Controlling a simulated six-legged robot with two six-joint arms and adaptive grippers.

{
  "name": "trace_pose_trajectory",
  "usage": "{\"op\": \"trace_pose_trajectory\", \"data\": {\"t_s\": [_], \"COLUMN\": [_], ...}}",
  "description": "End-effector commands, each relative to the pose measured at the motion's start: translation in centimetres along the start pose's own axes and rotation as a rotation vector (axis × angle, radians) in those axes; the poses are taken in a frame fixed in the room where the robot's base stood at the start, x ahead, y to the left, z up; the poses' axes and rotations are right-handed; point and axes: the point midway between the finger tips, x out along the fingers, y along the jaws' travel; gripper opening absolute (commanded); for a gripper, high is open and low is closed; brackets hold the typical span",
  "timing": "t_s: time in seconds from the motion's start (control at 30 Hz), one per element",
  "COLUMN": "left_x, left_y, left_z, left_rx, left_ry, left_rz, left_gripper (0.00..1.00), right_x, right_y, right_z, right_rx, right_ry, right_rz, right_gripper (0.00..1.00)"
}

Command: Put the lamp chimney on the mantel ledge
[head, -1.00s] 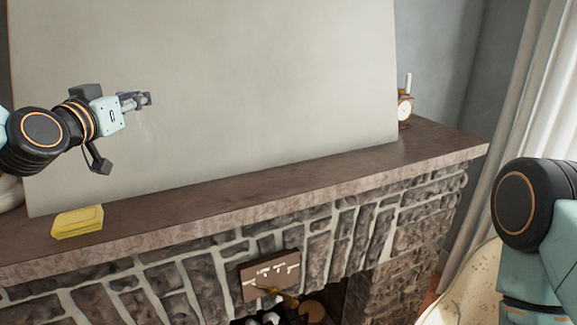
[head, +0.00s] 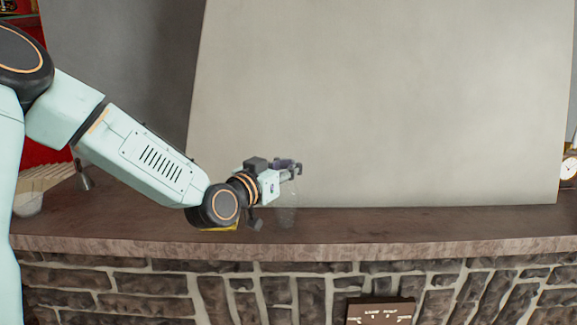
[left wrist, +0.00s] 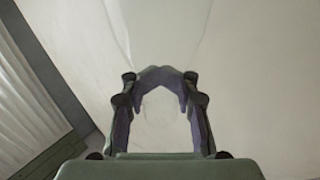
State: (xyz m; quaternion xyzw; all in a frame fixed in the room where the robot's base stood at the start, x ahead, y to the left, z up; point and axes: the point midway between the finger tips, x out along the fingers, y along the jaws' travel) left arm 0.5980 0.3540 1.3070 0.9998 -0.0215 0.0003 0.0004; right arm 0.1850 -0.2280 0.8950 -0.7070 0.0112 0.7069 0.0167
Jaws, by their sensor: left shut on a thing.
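The lamp chimney (head: 287,216) is a clear, faint glass piece hanging roughly upright below the fingertips of my left gripper (head: 296,169). My left gripper is shut on it. In the left wrist view the chimney's pale round outline (left wrist: 160,112) shows between the fingers (left wrist: 160,90). The mantel ledge (head: 400,228) is a long dark brown slab above the stone front. The chimney's lower end shows against the ledge top, and I cannot tell if it touches. My right gripper is out of view.
A yellow block (head: 222,228) on the ledge is mostly hidden behind my left wrist. A large pale panel (head: 380,100) rises behind the ledge. A clock (head: 569,168) stands at far right. A dark plaque (head: 380,312) is on the stone front. The ledge right of the chimney is clear.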

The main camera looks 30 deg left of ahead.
Motion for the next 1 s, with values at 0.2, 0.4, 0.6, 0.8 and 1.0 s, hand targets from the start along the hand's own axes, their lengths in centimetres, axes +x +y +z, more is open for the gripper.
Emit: {"op": "trace_pose_trajectory", "data": {"t_s": [0.2,0.4,0.6,0.8,1.0], "left_x": [0.02,0.01,0.01,0.01,0.01], "left_y": [-0.02,-0.02,-0.02,-0.02,-0.02], "left_z": [-0.05,0.37,0.31,0.30,0.27], "left_rx": [0.000,0.000,0.000,0.000,0.000], "left_ry": [0.001,0.000,0.000,0.000,0.000], "left_rz": [0.000,0.000,0.000,0.000,0.000], "left_gripper": [0.00,0.24,0.41,0.53,0.53], "right_x": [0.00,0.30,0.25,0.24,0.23], "right_y": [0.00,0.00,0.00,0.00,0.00], "right_z": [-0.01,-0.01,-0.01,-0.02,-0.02], "right_rx": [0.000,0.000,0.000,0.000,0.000], "right_ry": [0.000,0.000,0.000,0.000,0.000], "right_rz": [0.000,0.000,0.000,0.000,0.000], "right_gripper": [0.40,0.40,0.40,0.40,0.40]}}
